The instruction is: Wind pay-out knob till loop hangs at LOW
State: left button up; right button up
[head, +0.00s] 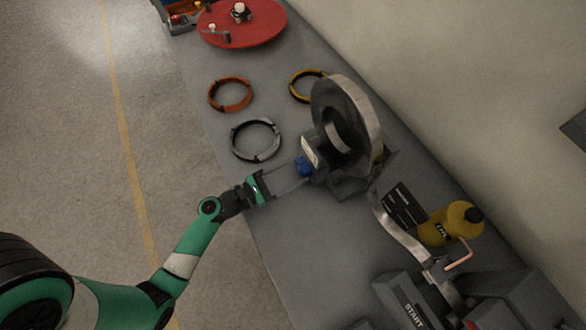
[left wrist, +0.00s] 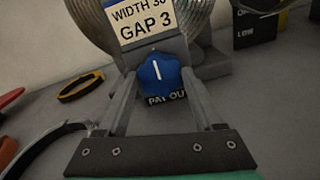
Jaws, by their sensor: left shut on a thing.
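The blue pay-out knob (head: 304,166) sits on the front of the reel stand. In the left wrist view the knob (left wrist: 159,80) carries a white line, nearly upright, above a PAY OUT label (left wrist: 166,98). My left gripper (head: 297,171) is shut on the knob, one finger on each side. The grey metal coil (head: 362,112) stands upright on the stand. Its strip loop (head: 392,229) sags between the stand and the START machine (head: 412,312). A dark level board (head: 404,205) is behind the loop; LOW shows on it in the left wrist view (left wrist: 246,35). My right gripper is out of view.
An orange ring (head: 231,94), a grey ring (head: 255,140) and a yellow ring (head: 306,85) lie on the grey bench. A red turntable (head: 243,22) is at the far end.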

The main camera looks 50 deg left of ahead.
pick_arm(q)
jog(key=m+b, duration=0.3)
jog(key=m, duration=0.3)
jog(key=shift+d+f, duration=0.1)
jog(key=shift+f, duration=0.05)
jog(key=shift+m+b, duration=0.85)
jog(key=shift+m, duration=1.45)
jog(key=o, duration=1.4)
